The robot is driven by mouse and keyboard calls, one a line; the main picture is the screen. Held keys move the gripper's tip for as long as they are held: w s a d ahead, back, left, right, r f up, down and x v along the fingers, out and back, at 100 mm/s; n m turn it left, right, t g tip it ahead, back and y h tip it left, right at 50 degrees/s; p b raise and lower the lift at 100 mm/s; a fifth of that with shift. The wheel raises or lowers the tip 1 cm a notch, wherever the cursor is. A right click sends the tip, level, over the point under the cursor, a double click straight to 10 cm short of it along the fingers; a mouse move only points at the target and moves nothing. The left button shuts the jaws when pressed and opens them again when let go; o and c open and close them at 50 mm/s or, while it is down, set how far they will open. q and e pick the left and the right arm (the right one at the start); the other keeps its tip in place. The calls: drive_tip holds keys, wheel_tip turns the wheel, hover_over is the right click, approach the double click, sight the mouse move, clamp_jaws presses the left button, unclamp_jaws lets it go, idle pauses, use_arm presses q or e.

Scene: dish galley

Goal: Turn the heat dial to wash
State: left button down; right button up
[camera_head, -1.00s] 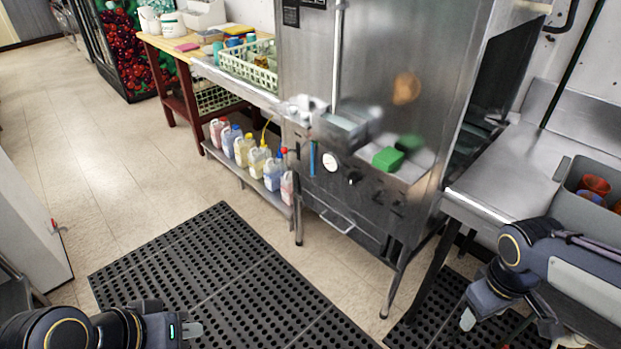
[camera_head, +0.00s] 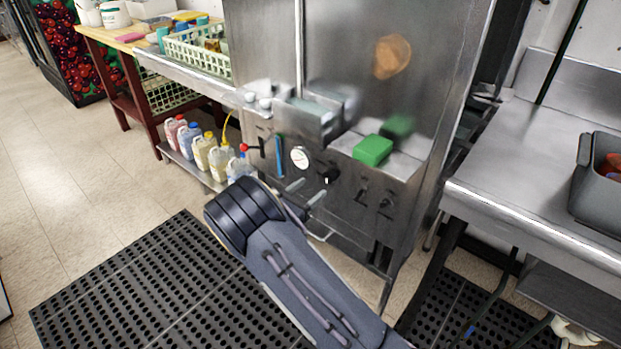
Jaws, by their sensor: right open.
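The steel dishwasher front carries a round black dial (camera_head: 327,173) with a small white mark, likely the heat dial; its lettering is too small to read. A white round gauge (camera_head: 299,157) is just left of it. My right gripper (camera_head: 305,192) is in front of the panel, just below and left of the dial. Its two fingers are apart and empty, and I cannot tell how far they are from the panel. My right forearm hides the lower left of the machine. My left gripper is out of view.
Black switches (camera_head: 374,196) sit right of the dial. A green block (camera_head: 373,150) lies on the ledge above. A steel counter (camera_head: 530,160) with a grey tub (camera_head: 597,190) stands at right. Several jugs (camera_head: 205,152) line the low shelf at left. A perforated mat (camera_head: 150,290) covers the floor.

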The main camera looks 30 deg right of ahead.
sight(327, 177)
drive_tip(key=x, duration=0.7)
drive_tip(key=shift+s+d, duration=0.1)
drive_tip(key=shift+d, duration=0.05)
drive_tip(key=c, duration=1)
drive_tip(key=shift+o, duration=0.2)
drive_tip(key=shift+s+f+m+b, duration=0.1)
drive_tip(key=shift+f+m+b, duration=0.1)
drive_tip(key=shift+m+b, duration=0.9)
drive_tip(key=m+b, duration=0.6)
drive_tip(key=b, duration=0.1)
drive_tip(key=m+b, duration=0.3)
drive_tip(key=b, duration=0.1)
drive_tip(key=shift+s+f+m, duration=0.1)
drive_tip(key=shift+f+m, duration=0.2)
drive_tip(key=shift+m, duration=0.1)
drive_tip(key=m+b, duration=1)
drive_tip(key=b, duration=0.5)
drive_tip(key=shift+f+b, duration=0.15)
drive_tip(key=shift+b, duration=0.2)
drive_tip(key=shift+r+m+b, duration=0.25)
drive_tip(key=shift+m+b, duration=0.75)
drive_tip(key=shift+b, duration=0.2)
